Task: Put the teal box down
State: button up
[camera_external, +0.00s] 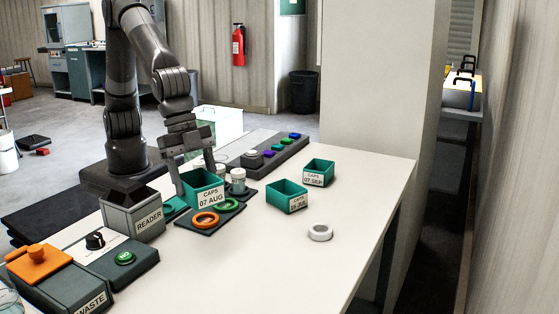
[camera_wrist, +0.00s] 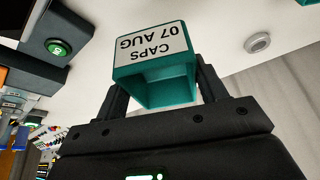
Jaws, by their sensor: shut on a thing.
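The teal box labelled "CAPS 07 AUG" (camera_external: 203,187) is between the two fingers of my gripper (camera_external: 197,182), which is shut on it. In the wrist view the teal box (camera_wrist: 152,60) shows its label upside down and its open hollow faces the camera; the fingers of my gripper (camera_wrist: 160,92) press its two sides. In the external view it appears just behind the dark pad with the orange ring (camera_external: 205,220) and green ring (camera_external: 226,205). Whether its underside touches anything is hidden.
Two other teal boxes, one marked "07 SEP" (camera_external: 319,168) and one with a less clear label (camera_external: 287,192), stand to the right. A white ring (camera_external: 320,233) lies near them. The READER block (camera_external: 133,216) is at left. The table's front right is clear.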

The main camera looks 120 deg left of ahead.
jog(key=shift+f, duration=0.2)
jog(key=w+a+f, duration=0.4)
jog(key=w+a, duration=0.1)
jog(key=w+a+f, duration=0.2)
jog(key=w, duration=0.1)
jog(key=shift+a+f, duration=0.15)
jog(key=shift+f, duration=2.15)
jog(key=shift+f, duration=0.1)
jog(key=o, duration=1)
